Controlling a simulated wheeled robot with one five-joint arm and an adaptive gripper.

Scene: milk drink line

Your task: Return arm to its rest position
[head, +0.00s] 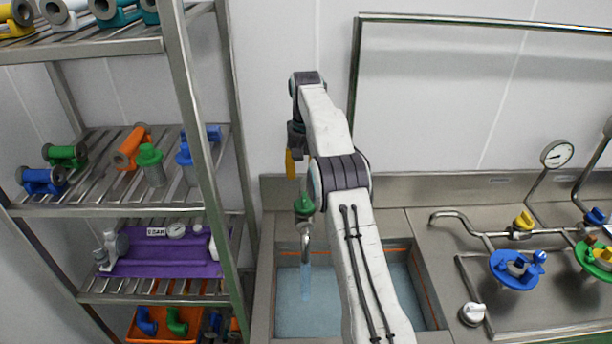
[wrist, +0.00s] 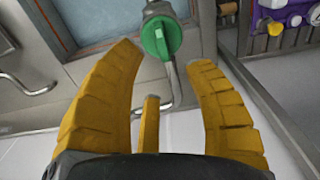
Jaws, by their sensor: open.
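My arm reaches out over the sink (head: 428,290) in the head view. My gripper (head: 290,165) hangs at its far end, its yellow fingers partly hidden behind the wrist. A green tap handle (head: 304,204) sits on the spout below the gripper. It also shows just beyond and between the fingertips in the wrist view (wrist: 160,38), apart from them. A bluish stream (head: 305,280) runs from the spout into the sink.
A metal shelf rack (head: 105,208) with colored fittings stands close on the left. A purple mat (head: 165,266) with a gauge lies on its lower shelf. To the right, the counter carries a blue valve (head: 516,270), a pressure gauge (head: 557,154) and a white knob (head: 471,314).

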